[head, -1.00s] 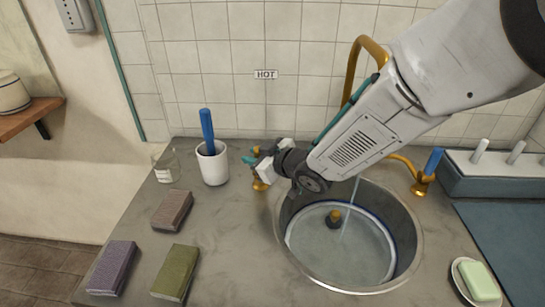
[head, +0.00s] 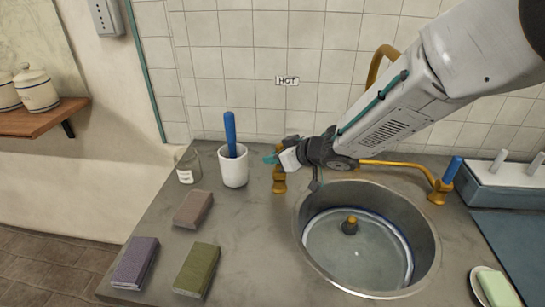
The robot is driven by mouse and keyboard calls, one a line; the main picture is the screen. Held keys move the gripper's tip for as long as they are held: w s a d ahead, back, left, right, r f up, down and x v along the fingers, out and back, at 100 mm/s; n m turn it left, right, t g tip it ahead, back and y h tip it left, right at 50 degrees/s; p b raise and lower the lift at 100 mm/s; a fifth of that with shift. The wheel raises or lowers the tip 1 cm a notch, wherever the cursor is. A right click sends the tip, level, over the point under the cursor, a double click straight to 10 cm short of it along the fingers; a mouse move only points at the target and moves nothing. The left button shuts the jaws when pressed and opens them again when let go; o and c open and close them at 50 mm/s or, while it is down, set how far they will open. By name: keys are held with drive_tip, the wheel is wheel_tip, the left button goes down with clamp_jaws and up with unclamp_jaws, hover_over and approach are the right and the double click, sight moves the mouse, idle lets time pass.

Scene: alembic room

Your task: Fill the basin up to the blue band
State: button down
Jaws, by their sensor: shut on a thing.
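The round metal basin (head: 431,262) is sunk in the counter and holds clear water (head: 375,262). A blue band (head: 404,238) runs around its inner wall, and the water's edge lies close to it; I cannot tell exactly whether they meet. A dark plug with a brass-coloured top (head: 350,225) stands in the middle. My gripper (head: 281,157) is shut on the handle of the left brass tap (head: 279,183), below the HOT sign (head: 287,81). The gripper mostly hides that handle. The right tap has a blue handle (head: 453,169). No falling stream shows now.
A white cup (head: 233,170) with a blue-handled tool (head: 230,128) and a glass jar (head: 188,168) stand left of the gripper. Brown (head: 193,209), purple (head: 135,262) and green (head: 197,269) blocks lie front left. A soap dish (head: 480,285) sits right of the basin.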

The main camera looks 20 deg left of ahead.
drive_tip(key=c, duration=1.2)
unclamp_jaws()
drive_tip(key=shift+c, duration=0.2)
drive_tip(key=shift+r, duration=0.1)
drive_tip(key=shift+w+r, duration=0.1)
drive_tip(key=shift+r, duration=0.2)
wheel_tip(320, 180, up, 3)
drive_tip(key=shift+f, duration=0.1)
drive_tip(key=s+d+r, duration=0.1)
drive_tip(key=s+d, duration=0.7)
drive_tip(key=s, duration=0.5)
drive_tip(key=shift+s+d+r, duration=0.15)
drive_tip(key=shift+s+r, duration=0.1)
drive_tip(key=shift+s, duration=0.1)
